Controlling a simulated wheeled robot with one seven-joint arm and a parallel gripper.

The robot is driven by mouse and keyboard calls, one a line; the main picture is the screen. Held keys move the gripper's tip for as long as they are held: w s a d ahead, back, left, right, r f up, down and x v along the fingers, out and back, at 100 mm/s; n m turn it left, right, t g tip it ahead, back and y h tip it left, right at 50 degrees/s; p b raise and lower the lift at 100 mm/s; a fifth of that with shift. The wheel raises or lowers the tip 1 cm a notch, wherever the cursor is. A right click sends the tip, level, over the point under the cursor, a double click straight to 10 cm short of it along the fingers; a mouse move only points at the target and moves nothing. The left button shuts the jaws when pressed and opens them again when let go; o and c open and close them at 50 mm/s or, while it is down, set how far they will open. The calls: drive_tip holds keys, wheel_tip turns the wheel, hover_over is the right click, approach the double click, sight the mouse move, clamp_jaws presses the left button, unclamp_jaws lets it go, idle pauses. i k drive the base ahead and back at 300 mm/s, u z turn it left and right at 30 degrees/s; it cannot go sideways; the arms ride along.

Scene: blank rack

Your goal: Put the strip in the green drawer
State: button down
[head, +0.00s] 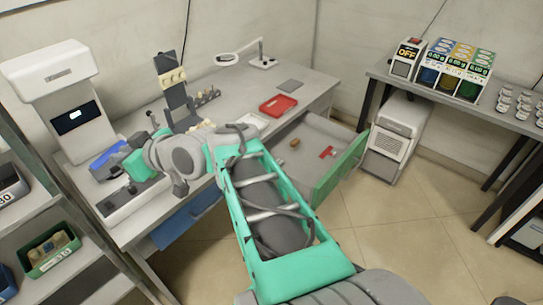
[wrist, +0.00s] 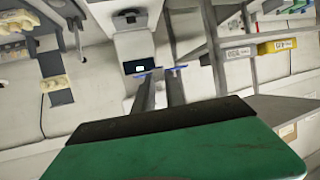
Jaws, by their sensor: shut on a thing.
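My gripper (head: 124,164) is at the left end of the bench, in front of the white machine. In the wrist view its two dark fingers (wrist: 162,78) reach away from the green hand body, with thin blue edges at their tips. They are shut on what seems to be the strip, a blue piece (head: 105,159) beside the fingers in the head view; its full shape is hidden. The green drawer (head: 338,170) is pulled out under the right part of the bench, well right of my gripper. A brown block and a red piece lie inside it.
A white machine (head: 68,128) stands just behind my gripper. A dark upright rack (head: 165,95) with beige pieces, a red tray (head: 278,106) and a lamp (head: 228,59) are on the bench. A blue drawer (head: 187,220) is below. Shelves with bins stand at left.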

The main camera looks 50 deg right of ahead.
sight(296, 131)
drive_tip(key=u, duration=1.85)
drive_tip(key=k, duration=1.6)
drive_tip(key=z, duration=1.9)
drive_tip(key=i, duration=1)
